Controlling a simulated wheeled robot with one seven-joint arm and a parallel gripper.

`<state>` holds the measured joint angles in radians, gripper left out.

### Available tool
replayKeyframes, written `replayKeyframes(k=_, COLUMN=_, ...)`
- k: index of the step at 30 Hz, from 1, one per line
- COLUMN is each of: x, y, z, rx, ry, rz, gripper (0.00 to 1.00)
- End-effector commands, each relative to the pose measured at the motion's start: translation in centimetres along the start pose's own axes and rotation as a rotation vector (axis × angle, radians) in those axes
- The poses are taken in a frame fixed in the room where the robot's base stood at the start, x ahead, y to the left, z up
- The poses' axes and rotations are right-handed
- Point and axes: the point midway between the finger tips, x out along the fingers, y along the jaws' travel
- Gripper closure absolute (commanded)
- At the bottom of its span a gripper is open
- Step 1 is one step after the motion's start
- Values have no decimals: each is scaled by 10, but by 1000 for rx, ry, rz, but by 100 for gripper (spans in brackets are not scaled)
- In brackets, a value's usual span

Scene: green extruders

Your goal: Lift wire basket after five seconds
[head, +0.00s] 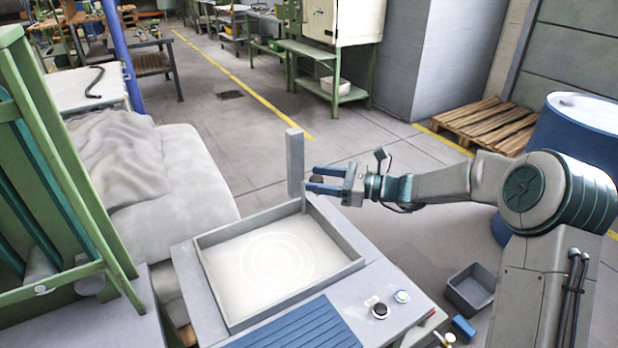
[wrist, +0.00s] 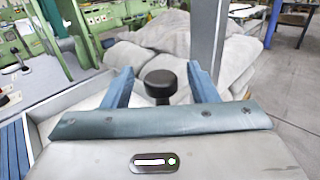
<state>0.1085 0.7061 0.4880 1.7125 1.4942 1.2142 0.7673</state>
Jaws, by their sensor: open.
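My gripper (head: 310,177) is open above the right rim of a square grey tank (head: 225,313), its blue fingers pointing left. In the wrist view, a black round knob on a short stem (wrist: 160,78) lies between the two open fingers (wrist: 160,70); a dark bit of it (head: 318,179) shows between them in the head view. I cannot tell whether the fingers touch it. The tank holds a pale surface with concentric rings (head: 275,258). No wire basket mesh is visible; I cannot tell whether the knob belongs to it.
A grey upright post (head: 295,165) stands at the tank's far corner, close to my fingers. A black knob (head: 380,311) and a blue-white button (head: 402,296) sit on the front right panel. A grey bin (head: 470,290) is on the floor at right. A green frame (head: 60,150) rises at left.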

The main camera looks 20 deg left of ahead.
Motion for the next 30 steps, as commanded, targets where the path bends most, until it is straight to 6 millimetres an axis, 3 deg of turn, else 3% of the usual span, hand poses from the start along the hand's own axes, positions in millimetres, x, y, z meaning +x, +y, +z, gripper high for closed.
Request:
replayKeyframes(k=6, x=26, y=0, z=0, rx=0, ry=-1, rz=1, gripper=47)
replayKeyframes(k=17, x=30, y=0, z=0, rx=0, ry=0, rz=0, gripper=47)
replayKeyframes(k=23, x=30, y=0, z=0, rx=-1, ry=0, rz=0, gripper=100)
replayKeyframes(k=30, x=30, y=0, z=7, rx=-2, ry=0, rz=0, gripper=100)
